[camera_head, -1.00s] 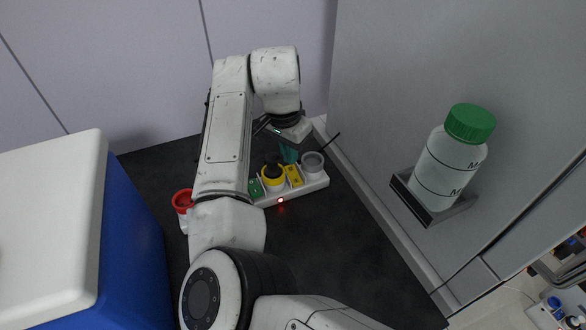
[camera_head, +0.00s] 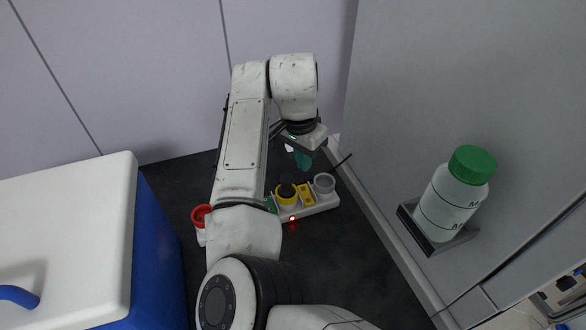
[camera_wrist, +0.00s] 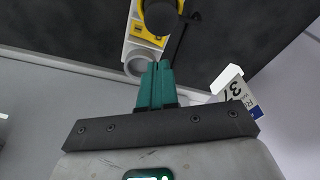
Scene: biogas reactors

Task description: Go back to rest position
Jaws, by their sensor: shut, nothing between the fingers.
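My gripper (camera_head: 302,160) has teal fingers and hangs just above and behind a white multi-socket holder (camera_head: 318,207) on the dark worktop. In the wrist view my gripper (camera_wrist: 157,78) has its two fingers pressed together with nothing between them. The holder carries a yellow ring with a dark knob (camera_head: 287,194), a yellow block (camera_head: 306,194) and a grey cup (camera_head: 324,184). The fingers are apart from these in the head view. A red light glows on the holder's front. My arm hides the holder's left part.
A blue box with a white lid (camera_head: 70,230) stands at the left. A red-rimmed container (camera_head: 201,215) sits beside my arm. A white bottle with a green cap (camera_head: 452,200) rests on a wall bracket (camera_head: 432,240) at the right.

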